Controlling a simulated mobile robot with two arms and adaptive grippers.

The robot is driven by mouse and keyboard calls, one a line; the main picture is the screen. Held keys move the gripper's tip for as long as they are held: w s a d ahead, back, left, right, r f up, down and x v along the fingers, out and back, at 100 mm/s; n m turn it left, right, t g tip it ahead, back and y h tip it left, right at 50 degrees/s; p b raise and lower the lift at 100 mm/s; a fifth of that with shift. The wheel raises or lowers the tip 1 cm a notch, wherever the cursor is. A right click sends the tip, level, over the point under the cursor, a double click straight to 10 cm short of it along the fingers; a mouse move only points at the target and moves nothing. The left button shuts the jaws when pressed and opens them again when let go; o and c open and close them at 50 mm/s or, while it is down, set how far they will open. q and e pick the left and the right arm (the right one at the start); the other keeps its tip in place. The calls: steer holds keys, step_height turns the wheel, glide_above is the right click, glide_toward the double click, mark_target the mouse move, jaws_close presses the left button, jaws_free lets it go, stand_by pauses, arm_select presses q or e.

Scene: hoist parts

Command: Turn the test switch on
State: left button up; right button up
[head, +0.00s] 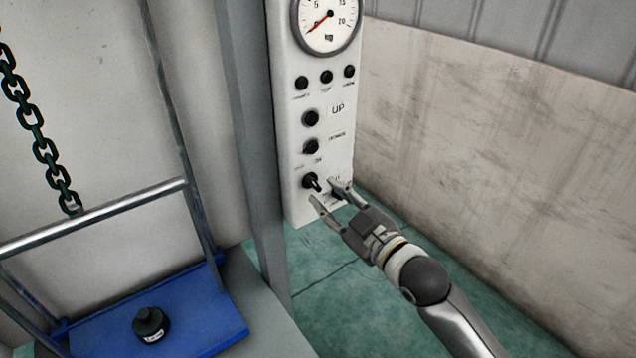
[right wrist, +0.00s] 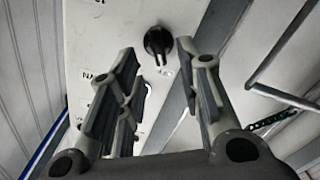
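A black rotary switch (head: 312,181) sits low on the white control panel (head: 300,215). It also shows in the right wrist view (right wrist: 158,42), beyond the fingertips and roughly between them. My right gripper (head: 325,192) is open and empty, its fingers apart just in front of the panel, right below the switch. In the right wrist view my right gripper (right wrist: 165,60) shows both fingers, with a visible gap to the switch. A second dark control beside the switch is partly hidden by the fingers. The small labels are too blurred to read. My left gripper is not in view.
A round gauge (head: 327,22) and several black buttons sit higher on the panel. A grey post (head: 262,150) stands left of it. Further left are a metal rail (head: 95,215), a chain (head: 40,140) and a blue platform (head: 200,325) bearing a black weight (head: 150,324).

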mark_target(316, 186)
steer(key=x, duration=0.5)
steer(key=shift+p, duration=0.3)
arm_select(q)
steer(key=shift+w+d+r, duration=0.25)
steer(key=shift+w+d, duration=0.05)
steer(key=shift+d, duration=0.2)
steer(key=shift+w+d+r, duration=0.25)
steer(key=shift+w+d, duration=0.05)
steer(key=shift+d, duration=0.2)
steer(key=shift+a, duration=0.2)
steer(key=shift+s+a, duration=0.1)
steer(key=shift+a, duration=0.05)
arm_select(e)
jaws_close()
